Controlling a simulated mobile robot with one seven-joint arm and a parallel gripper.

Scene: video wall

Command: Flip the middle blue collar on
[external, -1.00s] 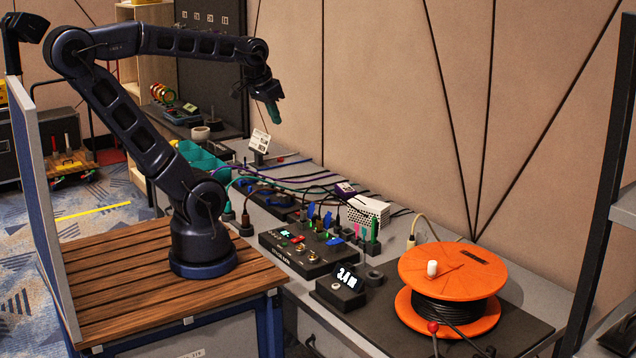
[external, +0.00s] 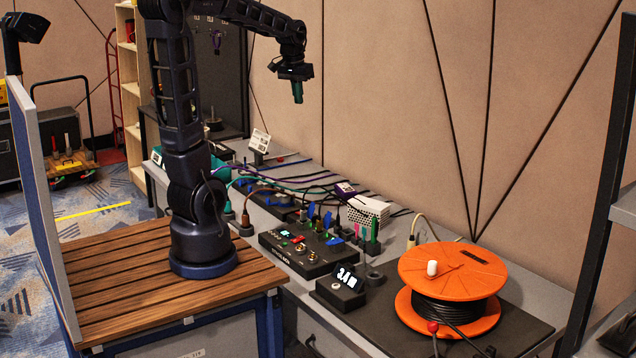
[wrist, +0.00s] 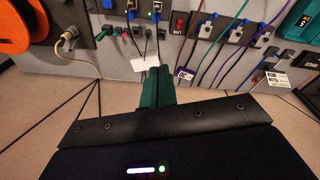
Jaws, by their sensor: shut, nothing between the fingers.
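My gripper (external: 297,98) hangs pointing down in the external view, well above the back of the bench, touching nothing. In the wrist view its green fingers (wrist: 158,88) are together and empty. Several small blue parts that look like collars stand on cables behind the black control box (external: 300,253); one blue part (external: 327,220) lies between others in the external view. In the wrist view, blue parts also show at the top edge, one of them (wrist: 131,4) between two neighbours. They are too small to tell how each collar is set.
An orange cable spool (external: 452,270) and a small black display (external: 346,288) stand at the front right. A white vented box (external: 368,211) is behind the blue parts. Coloured cables (external: 300,178) cross the bench. The air around my gripper is clear.

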